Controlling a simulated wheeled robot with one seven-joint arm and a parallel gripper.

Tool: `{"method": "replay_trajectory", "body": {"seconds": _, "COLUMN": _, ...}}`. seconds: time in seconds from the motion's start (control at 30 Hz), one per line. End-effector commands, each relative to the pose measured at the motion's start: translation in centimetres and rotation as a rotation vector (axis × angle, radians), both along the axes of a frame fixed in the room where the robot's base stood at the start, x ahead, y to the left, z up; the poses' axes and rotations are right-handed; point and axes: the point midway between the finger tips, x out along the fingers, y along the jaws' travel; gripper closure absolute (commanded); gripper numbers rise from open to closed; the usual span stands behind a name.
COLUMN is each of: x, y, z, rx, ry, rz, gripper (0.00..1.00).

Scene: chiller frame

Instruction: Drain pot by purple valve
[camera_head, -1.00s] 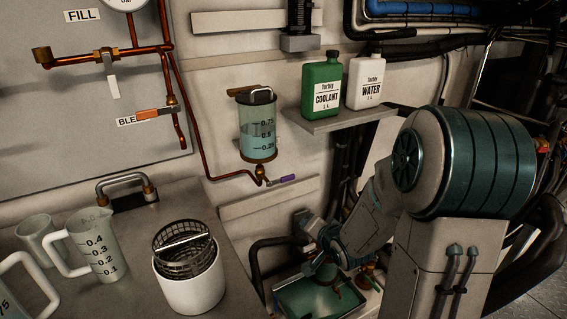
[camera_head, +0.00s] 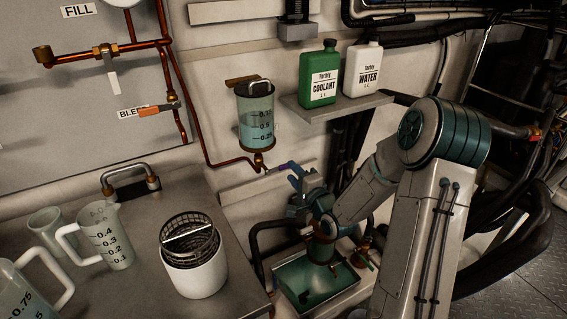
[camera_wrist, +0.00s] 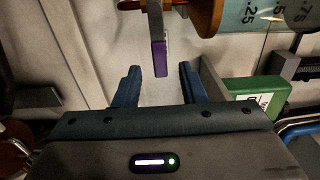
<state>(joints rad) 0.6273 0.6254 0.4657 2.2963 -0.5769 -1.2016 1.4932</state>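The pot (camera_head: 256,118) is a clear, marked cylinder with pale blue liquid, fixed to the wall under a bracket. Part of it shows at the top right of the wrist view (camera_wrist: 252,14). The purple valve (camera_head: 281,168) sits on the pipe below the pot. In the wrist view its purple handle (camera_wrist: 160,58) lies just ahead of my fingertips, centred between them. My gripper (camera_head: 294,176) is close to the handle at its right. In the wrist view my gripper (camera_wrist: 160,82) is open and empty, with a finger on each side. Contact with the handle is not visible.
A sink (camera_head: 312,282) lies below my gripper. A shelf (camera_head: 338,110) to the right holds the green coolant bottle (camera_head: 320,75) and white water bottle (camera_head: 363,70). A basket in a white container (camera_head: 196,275) and jugs (camera_head: 113,240) stand on the left counter.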

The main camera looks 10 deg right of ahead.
Motion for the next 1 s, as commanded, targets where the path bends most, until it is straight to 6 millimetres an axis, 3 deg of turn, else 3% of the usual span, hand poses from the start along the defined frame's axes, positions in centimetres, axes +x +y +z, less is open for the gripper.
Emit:
{"method": "replay_trajectory", "body": {"seconds": 0.1, "x": 2.4, "y": 0.9, "z": 0.0, "rx": 0.001, "ry": -0.002, "rz": 0.002, "gripper": 0.63}}
{"method": "replay_trajectory", "body": {"seconds": 0.3, "x": 5.1, "y": 1.7, "z": 0.0, "rx": -0.001, "ry": 0.001, "rz": 0.001, "gripper": 0.63}}
{"method": "replay_trajectory", "body": {"seconds": 0.77, "x": 6.2, "y": 2.0, "z": 0.0, "rx": -0.001, "ry": 0.001, "rz": 0.0, "gripper": 0.63}}
{"method": "replay_trajectory", "body": {"seconds": 0.9, "x": 6.2, "y": 2.0, "z": 0.0, "rx": -0.001, "ry": 0.001, "rz": 0.0, "gripper": 1.0}}
{"method": "replay_trajectory", "body": {"seconds": 1.0, "x": 6.2, "y": 2.0, "z": 0.0, "rx": -0.001, "ry": 0.001, "rz": 0.0, "gripper": 1.0}}
